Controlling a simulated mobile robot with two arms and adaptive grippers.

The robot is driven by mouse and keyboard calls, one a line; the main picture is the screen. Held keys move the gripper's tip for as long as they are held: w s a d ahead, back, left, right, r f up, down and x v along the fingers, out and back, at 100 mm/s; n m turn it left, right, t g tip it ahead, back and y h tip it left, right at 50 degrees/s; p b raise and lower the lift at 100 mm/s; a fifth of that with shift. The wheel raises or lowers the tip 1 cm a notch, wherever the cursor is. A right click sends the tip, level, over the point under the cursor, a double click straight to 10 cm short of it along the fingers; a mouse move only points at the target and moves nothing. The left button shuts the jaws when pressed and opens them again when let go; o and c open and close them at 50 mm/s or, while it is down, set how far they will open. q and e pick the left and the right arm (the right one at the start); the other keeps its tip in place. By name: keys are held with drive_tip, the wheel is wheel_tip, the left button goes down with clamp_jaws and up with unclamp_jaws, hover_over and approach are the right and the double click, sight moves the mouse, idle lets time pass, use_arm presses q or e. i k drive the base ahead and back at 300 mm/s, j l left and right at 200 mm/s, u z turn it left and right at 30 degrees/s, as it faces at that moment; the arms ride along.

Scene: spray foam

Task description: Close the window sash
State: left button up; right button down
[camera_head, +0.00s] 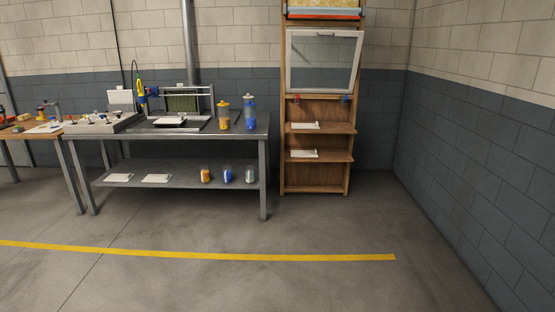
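The window sash (291,66) is a white frame with a grey pane, set in the upper part of a tall wooden stand (284,150) against the back wall. The sash looks tilted, its lower part standing out from the stand. A small dark handle (325,35) sits at the middle of its top rail. Neither of my grippers is in view, so their state and distance from the sash do not show.
A metal workbench (240,133) with bottles and tools stands left of the stand. A wooden table (30,132) is at the far left. A yellow floor line (200,254) crosses the foreground. The floor before the stand is clear, with a wall at right.

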sight(360, 34)
drive_tip(key=i, duration=4.7)
